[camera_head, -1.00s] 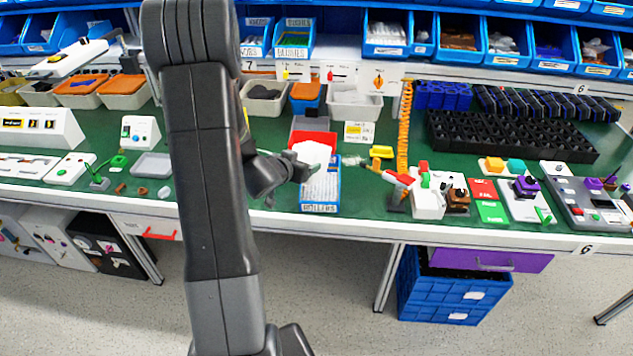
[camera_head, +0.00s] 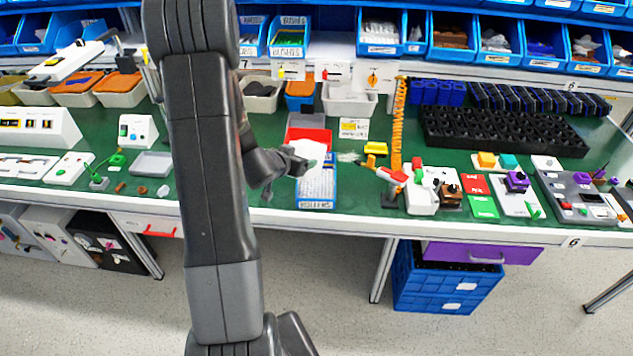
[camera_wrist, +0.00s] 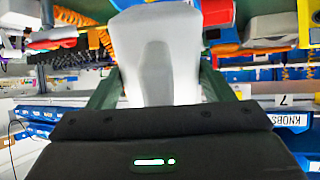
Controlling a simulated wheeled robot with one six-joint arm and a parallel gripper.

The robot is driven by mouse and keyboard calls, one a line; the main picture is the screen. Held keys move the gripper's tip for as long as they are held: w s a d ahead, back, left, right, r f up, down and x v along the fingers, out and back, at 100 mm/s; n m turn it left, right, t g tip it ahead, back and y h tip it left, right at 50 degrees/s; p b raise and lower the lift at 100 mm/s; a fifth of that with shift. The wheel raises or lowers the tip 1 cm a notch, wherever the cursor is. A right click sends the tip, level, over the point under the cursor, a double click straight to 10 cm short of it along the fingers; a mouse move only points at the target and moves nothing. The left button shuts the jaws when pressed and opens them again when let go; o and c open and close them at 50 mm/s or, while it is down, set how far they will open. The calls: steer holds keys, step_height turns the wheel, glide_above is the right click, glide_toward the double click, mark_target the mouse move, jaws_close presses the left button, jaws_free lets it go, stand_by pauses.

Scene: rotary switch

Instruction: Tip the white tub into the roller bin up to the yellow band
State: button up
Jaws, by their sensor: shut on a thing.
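The white tub (camera_wrist: 158,45) fills the middle of the wrist view, between the two green fingers of my gripper (camera_wrist: 160,88). My gripper (camera_head: 296,162) is shut on it. In the head view the tub (camera_head: 311,149) is a small white shape above the blue bin (camera_head: 317,204) at the bench front. That bin has a white front label, too small to read surely, and appears to be the roller bin. The tub looks tilted, but I cannot tell how far. The tub's contents, the bin's fill level and a yellow band cannot be made out.
A red bin (camera_head: 309,136) stands just behind the blue bin. A yellow block (camera_head: 376,148) and an orange coiled cord (camera_head: 398,120) are to the right, beside switch panels (camera_head: 482,196). A grey tray (camera_head: 152,163) lies left of my arm, with some bare green bench around it.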

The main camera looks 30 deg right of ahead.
steer(key=shift+r, duration=0.1)
stand_by(0.3)
steer(key=shift+d+r, duration=0.2)
steer(key=shift+w+r+g+y, duration=0.1)
steer(key=shift+r+g+y, duration=0.2)
steer(key=shift+r+y, duration=0.1)
steer(key=shift+f, duration=0.1)
steer(key=shift+d+r+g, duration=0.1)
steer(key=shift+r+g, duration=0.15)
steer(key=shift+g, duration=0.05)
steer(key=shift+w+r+y, duration=0.15)
steer(key=shift+r+y, duration=0.2)
steer(key=shift+y, duration=0.05)
